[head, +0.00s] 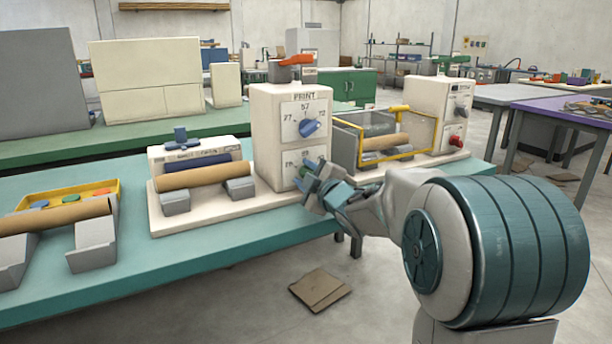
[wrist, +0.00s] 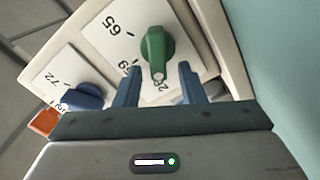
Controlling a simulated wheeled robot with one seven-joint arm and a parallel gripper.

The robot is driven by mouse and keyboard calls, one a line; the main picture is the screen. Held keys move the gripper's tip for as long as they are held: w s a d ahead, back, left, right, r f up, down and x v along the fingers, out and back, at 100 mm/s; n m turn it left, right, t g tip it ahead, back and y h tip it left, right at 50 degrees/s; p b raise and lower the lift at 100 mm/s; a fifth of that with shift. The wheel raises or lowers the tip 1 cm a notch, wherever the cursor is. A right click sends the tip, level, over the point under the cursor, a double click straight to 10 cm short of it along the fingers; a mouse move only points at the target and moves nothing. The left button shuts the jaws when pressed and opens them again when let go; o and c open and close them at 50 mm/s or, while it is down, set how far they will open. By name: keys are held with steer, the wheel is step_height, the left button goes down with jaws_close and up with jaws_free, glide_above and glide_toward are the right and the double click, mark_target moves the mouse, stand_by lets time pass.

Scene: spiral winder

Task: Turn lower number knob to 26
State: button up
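The lower number knob is green and sits on a white dial plate on the front of the white PRINT machine (head: 262,135). In the wrist view the green knob (wrist: 154,48) is near the centre, its pale-tipped end pointing down the picture towards a partly hidden number that looks like 26. My gripper (wrist: 158,68) is open, with one blue finger on each side of the knob's pale end and visible gaps. In the head view my gripper (head: 318,187) partly covers the lower dial.
The upper blue knob (head: 309,127) is above on the same machine; it also shows in the wrist view (wrist: 82,97). An orange lever (head: 296,59) tops the machine. A yellow-framed roller unit (head: 437,133) stands close on the right. Cardboard (head: 320,289) lies on the floor.

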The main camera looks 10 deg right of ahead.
steer(key=shift+s, duration=0.1)
steer(key=p+v, duration=0.2)
steer(key=v, duration=1.1)
steer(key=shift+s, duration=0.3)
steer(key=shift+d+r, duration=0.1)
steer(key=shift+d, duration=0.05)
steer(key=s+d+r+m+g+h+p, duration=0.45)
steer(key=r+m+h+p, duration=0.45)
steer(key=p, duration=0.6)
steer(key=s+a+r+m+g+y+p, duration=0.1)
steer(key=s+a+r+m+g+p, duration=0.1)
steer(key=s+g+p, duration=0.3)
steer(key=s+a+r+m+g+y+p, duration=0.2)
steer(key=s+a+m+g+p, duration=0.3)
steer(key=s, duration=0.8)
steer(key=r+p, duration=0.1)
steer(key=p, duration=0.2)
steer(key=shift+s+p, duration=0.35)
